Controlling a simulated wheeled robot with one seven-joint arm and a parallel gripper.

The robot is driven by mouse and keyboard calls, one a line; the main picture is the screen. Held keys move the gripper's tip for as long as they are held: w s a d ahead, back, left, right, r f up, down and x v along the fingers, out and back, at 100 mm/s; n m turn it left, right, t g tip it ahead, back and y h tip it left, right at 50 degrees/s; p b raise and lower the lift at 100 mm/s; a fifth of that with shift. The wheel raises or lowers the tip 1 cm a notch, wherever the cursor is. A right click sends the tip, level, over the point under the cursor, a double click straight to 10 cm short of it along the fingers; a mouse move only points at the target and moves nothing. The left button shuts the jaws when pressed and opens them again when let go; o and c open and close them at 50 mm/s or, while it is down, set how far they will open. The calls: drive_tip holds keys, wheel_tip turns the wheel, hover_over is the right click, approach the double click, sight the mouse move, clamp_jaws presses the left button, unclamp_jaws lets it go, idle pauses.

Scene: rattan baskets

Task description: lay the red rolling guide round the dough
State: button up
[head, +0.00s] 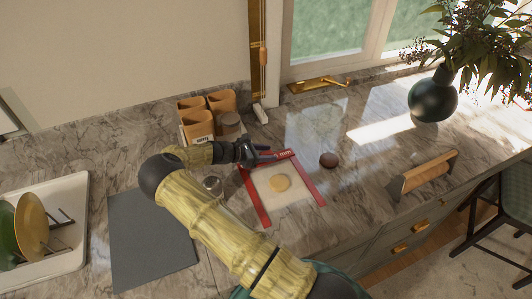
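The red rolling guide (308,182) is a three-sided frame, with a bar at the back and one down each side; its front side is open. It lies around a pale square (285,208) on the counter. The round, flat, yellowish dough (279,183) sits on that square, inside the three bars and apart from them. My gripper (267,154) is at the left part of the guide's back bar, overlapping it in the view. The fingers are small and dark, so I cannot tell whether they grip the bar or are open.
Orange canisters (222,101) stand behind my gripper. A grey mat (150,238) and a dish tray (72,255) lie left. A vase (433,98) stands back right.

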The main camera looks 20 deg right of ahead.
drive_tip(key=shift+r, duration=0.3)
drive_tip(key=b+v, duration=0.3)
drive_tip(key=v, duration=0.9)
drive_tip(key=shift+r, duration=0.3)
